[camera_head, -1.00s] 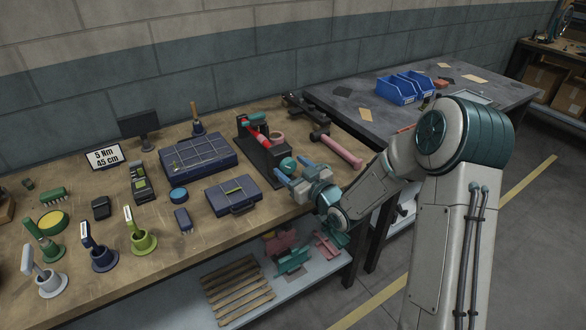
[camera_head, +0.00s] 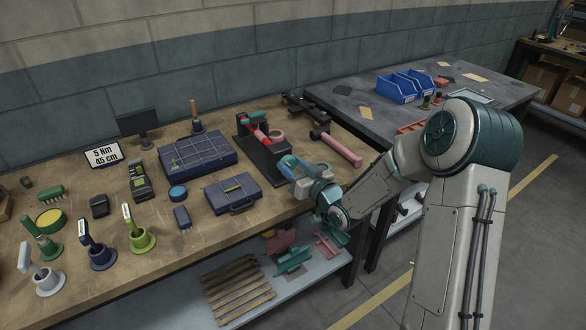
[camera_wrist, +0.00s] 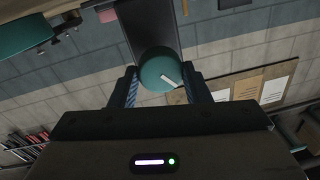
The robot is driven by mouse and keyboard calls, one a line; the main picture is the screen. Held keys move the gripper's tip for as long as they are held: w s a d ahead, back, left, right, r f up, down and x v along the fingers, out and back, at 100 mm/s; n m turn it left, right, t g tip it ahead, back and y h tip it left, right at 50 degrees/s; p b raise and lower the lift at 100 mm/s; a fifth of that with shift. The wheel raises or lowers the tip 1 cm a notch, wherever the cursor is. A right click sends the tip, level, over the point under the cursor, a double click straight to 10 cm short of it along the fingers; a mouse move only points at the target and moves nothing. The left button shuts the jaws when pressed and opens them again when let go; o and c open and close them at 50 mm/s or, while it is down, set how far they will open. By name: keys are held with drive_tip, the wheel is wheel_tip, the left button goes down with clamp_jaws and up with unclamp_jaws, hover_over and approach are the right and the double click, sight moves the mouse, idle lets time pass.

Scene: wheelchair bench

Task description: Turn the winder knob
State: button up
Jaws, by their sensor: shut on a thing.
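The winder (camera_head: 262,160) is a black stand with a red part on top, near the right end of the wooden bench. Its teal round knob (camera_wrist: 157,68), with a white mark on its face, fills the gap between my fingers in the wrist view. My gripper (camera_wrist: 160,84) is shut on the knob, with one blue-lined finger on each side. In the head view my gripper (camera_head: 288,164) is at the winder's front right side and covers most of the knob.
A blue case (camera_head: 234,193) lies close to the left of my gripper, and a larger divided case (camera_head: 198,153) is behind it. A pink-handled hammer (camera_head: 338,148) lies close on the right. A sign (camera_head: 103,155) reads "5 Nm 45 cm".

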drive_tip(key=m, duration=0.5)
drive_tip(key=shift+f+m+b, duration=0.15)
drive_tip(key=shift+m+b, duration=0.15)
drive_tip(key=shift+m, duration=0.1)
drive_tip(key=m+t, duration=0.1)
drive_tip(key=m, duration=0.5)
drive_tip(key=shift+m+h+p, duration=0.3)
drive_tip(key=shift+m, duration=0.1)
drive_tip(key=m+p, duration=0.1)
drive_tip(key=m, duration=0.5)
drive_tip(key=shift+f+t, duration=0.1)
drive_tip(key=shift+t, duration=0.3)
drive_tip(key=m+h, duration=0.1)
drive_tip(key=m, duration=0.4)
drive_tip(key=shift+a+m, duration=0.1)
drive_tip(key=shift+m, duration=0.3)
drive_tip(key=shift+p, duration=0.3)
drive_tip(key=o, duration=1)
drive_tip(key=shift+c, duration=0.2)
drive_tip(key=shift+s, duration=0.15)
